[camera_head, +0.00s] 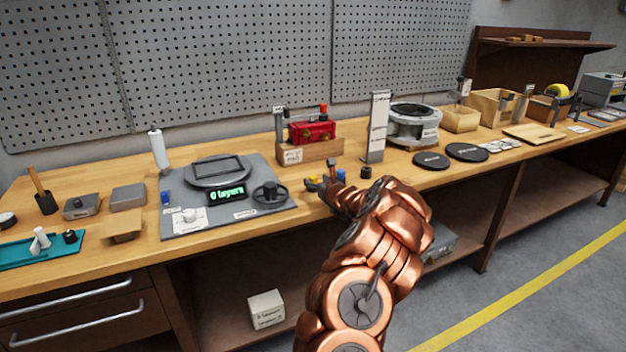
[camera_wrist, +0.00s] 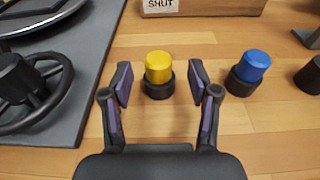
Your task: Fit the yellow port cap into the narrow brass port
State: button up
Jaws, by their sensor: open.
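The yellow port cap (camera_wrist: 158,67) stands upright in a black round holder on the wooden bench, in the wrist view. My gripper (camera_wrist: 161,84) is open, its fingers to the left and right of the cap and holder, with gaps on both sides. In the head view my gripper (camera_head: 325,182) is low over the bench's front part, partly hiding the cap. A red valve body (camera_head: 312,132) sits on a wooden block (camera_head: 310,152) at the back. Brass-coloured spots show on its front, too small to tell which port is narrow.
A blue cap (camera_wrist: 254,66) in a black holder stands right of the yellow one. Another black piece (camera_wrist: 312,76) is farther right. A grey mat (camera_wrist: 70,75) with a black handwheel (camera_wrist: 35,85) lies left. A white upright stand (camera_head: 377,128) is right of the valve block.

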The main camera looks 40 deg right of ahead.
jog(key=shift+w+d+f, duration=0.1)
jog(key=shift+w+f, duration=0.05)
jog(key=shift+w, duration=0.45)
jog(key=c, duration=0.9)
